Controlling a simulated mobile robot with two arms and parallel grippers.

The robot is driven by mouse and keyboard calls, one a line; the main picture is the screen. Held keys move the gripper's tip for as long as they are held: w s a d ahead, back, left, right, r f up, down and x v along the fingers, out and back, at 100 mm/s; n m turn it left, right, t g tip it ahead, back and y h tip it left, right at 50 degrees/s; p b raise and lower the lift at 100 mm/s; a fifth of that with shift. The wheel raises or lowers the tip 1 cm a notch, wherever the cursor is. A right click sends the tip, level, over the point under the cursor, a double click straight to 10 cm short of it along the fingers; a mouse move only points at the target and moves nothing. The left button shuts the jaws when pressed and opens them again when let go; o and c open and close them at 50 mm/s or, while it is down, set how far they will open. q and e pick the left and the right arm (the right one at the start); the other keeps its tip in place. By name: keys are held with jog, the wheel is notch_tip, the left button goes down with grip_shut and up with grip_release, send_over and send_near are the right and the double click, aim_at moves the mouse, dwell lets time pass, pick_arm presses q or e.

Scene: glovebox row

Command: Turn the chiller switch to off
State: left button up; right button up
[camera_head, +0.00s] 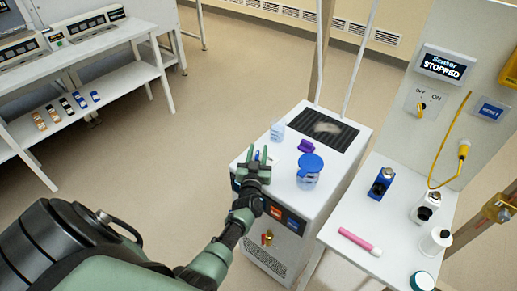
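A white box-shaped unit (337,180), which looks like the chiller, stands on the floor in the middle, with a dark vent on top. Its front has an orange label and a blue label (294,224). A small red and yellow fitting (267,237) sits lower on that front; I cannot tell if it is the switch. Another switch (421,105), marked OFF and ON, is on the right wall panel; its setting is too small to read surely. My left gripper (257,154) is open and empty, over the unit's near left top edge. My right gripper is not in view.
A blue-lidded jar (310,171), a purple item (306,146) and a clear beaker (277,131) stand on the unit near my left gripper. A white side table (345,220) holds bottles and a pink tube. A yellow cable (430,170) hangs at right. Floor at left is clear.

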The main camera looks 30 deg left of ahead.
pick_arm(q)
jog(key=v, duration=0.6)
jog(key=shift+s+d, duration=0.2)
dwell(0.6)
